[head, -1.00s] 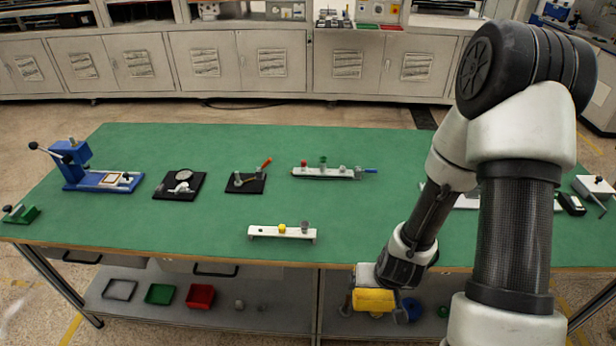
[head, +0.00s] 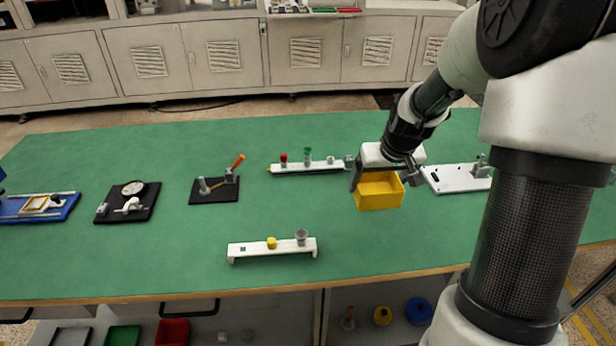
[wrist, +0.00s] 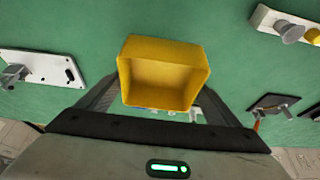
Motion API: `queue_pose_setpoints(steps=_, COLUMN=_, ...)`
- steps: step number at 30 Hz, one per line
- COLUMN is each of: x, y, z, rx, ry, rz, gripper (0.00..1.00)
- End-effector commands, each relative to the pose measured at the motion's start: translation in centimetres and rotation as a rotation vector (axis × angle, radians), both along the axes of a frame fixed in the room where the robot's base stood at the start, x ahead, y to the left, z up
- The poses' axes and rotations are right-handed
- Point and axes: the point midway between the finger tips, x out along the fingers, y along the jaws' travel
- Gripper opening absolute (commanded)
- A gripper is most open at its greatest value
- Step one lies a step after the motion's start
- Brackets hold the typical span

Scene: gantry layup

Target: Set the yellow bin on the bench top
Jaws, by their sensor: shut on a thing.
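The yellow bin (head: 380,192) is an open-topped box held by my gripper (head: 384,180) over the right part of the green bench top (head: 190,255). In the wrist view the bin (wrist: 160,85) sits between the two fingers of my gripper (wrist: 160,100), and its inside looks empty. The fingers are shut on it. I cannot tell for sure whether the bin's underside touches the bench top.
A white rack (head: 272,248) with a yellow and a grey piece stands front-left of the bin. Another white rack (head: 320,168) is behind-left, and a white plate (head: 455,180) is close on the right. Bare green bench lies in front of the bin.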

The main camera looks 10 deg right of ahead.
Motion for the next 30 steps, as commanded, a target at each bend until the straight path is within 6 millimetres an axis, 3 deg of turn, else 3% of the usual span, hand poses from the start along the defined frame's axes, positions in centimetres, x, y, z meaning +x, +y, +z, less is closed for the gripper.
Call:
queue_pose_setpoints(steps=3, x=0.0, y=-0.6, z=-0.7, rx=-0.005, ry=0.006, rz=-0.001, gripper=0.61)
queue_pose_setpoints(steps=10, x=0.0, y=-0.6, z=-4.7, rx=-0.004, ry=0.008, rz=-0.001, gripper=0.61)
queue_pose_setpoints(steps=17, x=0.0, y=-0.6, z=-6.6, rx=-0.004, ry=0.006, rz=-0.001, gripper=0.61)
queue_pose_setpoints(steps=22, x=0.0, y=-0.5, z=-9.1, rx=-0.004, ry=0.007, rz=-0.001, gripper=0.61)
queue_pose_setpoints(steps=30, x=0.1, y=-0.6, z=-9.3, rx=-0.005, ry=0.003, rz=0.000, gripper=0.61)
